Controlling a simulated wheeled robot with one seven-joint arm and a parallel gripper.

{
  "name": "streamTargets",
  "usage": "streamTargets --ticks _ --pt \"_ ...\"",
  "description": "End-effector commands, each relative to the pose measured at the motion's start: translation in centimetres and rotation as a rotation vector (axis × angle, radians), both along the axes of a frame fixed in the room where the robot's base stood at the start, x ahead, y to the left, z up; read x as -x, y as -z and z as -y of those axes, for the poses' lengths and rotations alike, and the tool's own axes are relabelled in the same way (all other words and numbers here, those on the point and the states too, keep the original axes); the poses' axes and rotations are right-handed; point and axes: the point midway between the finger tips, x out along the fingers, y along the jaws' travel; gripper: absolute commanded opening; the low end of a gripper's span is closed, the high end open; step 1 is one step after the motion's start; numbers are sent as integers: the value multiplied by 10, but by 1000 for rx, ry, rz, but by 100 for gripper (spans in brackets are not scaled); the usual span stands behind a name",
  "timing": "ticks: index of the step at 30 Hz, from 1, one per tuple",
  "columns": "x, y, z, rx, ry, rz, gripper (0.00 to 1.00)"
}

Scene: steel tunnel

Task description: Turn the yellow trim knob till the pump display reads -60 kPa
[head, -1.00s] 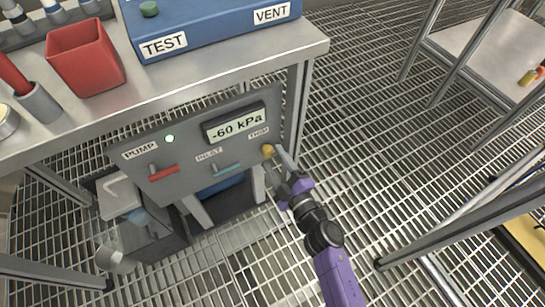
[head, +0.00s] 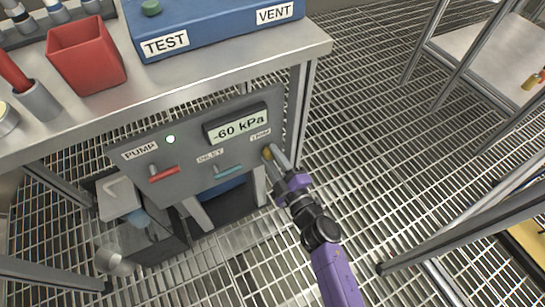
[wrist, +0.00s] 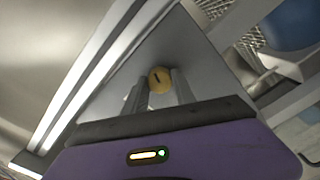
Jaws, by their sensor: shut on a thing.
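The yellow trim knob (head: 267,153) sits at the right end of the grey pump panel (head: 190,165), below a small label. My gripper (head: 272,156) is shut on the knob, with a finger on each side of it. In the wrist view the knob (wrist: 160,79) shows between the two fingers (wrist: 158,90), with a dark mark on its face. The pump display (head: 238,124) above and left of the knob reads -60 kPa.
A red lever (head: 163,174) under the PUMP label and a teal lever (head: 228,172) are on the same panel, left of the knob. The bench (head: 200,80) overhangs above. Open grating floor lies to the right.

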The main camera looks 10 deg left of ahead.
Motion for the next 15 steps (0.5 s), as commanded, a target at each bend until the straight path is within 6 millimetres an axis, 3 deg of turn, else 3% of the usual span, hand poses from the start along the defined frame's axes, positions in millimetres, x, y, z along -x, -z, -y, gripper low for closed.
streamTargets --ticks 6,15 --pt "0 1 0 106 -1 70 0" --pt "1 1 0 117 -1 78 0"
